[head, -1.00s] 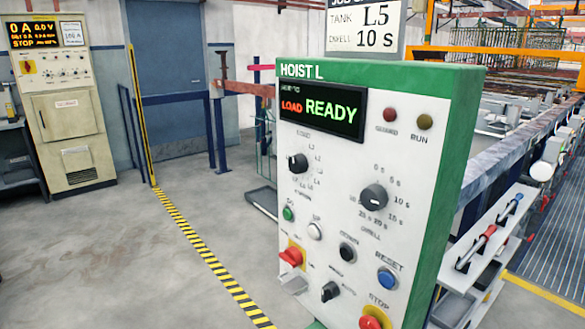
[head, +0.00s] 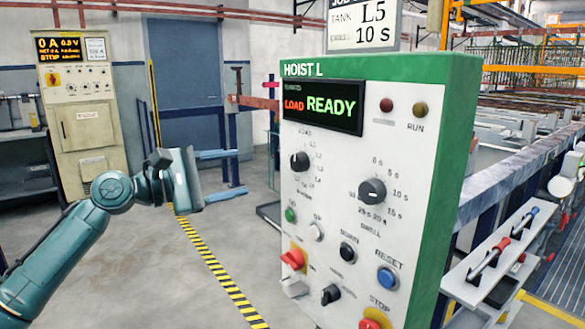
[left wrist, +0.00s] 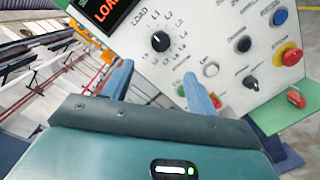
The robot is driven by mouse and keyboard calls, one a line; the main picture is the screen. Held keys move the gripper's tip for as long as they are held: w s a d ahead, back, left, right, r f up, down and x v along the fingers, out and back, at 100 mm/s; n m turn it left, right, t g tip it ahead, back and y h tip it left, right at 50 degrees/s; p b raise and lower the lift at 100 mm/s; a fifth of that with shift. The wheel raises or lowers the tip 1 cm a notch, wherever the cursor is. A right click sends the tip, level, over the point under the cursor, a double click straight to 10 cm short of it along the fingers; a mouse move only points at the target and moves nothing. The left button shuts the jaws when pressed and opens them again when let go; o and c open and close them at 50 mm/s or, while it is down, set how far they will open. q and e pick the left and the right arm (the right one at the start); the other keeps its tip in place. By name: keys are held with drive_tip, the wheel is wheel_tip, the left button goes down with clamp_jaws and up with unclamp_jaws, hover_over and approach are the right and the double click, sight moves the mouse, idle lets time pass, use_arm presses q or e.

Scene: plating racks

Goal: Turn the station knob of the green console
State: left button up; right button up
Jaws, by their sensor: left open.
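The green console (head: 461,150), labelled HOIST L, stands at centre right with a white front panel. Its station knob (head: 299,161) is the small black knob at upper left of the panel, with a ring of labels including LOAD. The display (head: 322,107) reads LOAD READY. The knob also shows in the left wrist view (left wrist: 160,41), its pale mark seemingly towards LOAD. My left gripper (head: 238,172) is open and empty, left of the console and apart from the knob. In the left wrist view its blue fingers (left wrist: 158,70) point towards the panel. My right gripper is not in view.
The dwell knob (head: 372,191), a green button (head: 290,215), a red switch (head: 293,259) and a blue RESET button (head: 388,278) share the panel. A sign (head: 362,24) stands on top. A beige cabinet (head: 88,140) is at back left. Floor left of the console is clear.

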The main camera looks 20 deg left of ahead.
sight(294, 164)
use_arm(q)
drive_tip(key=p+x, duration=0.2)
drive_tip(key=x, duration=1)
drive_tip(key=shift+w+d+f+p, duration=0.1)
drive_tip(key=shift+w+f+p, duration=0.05)
drive_tip(key=shift+p, duration=0.25)
drive_tip(key=shift+c, duration=0.2)
drive_tip(key=c, duration=0.9)
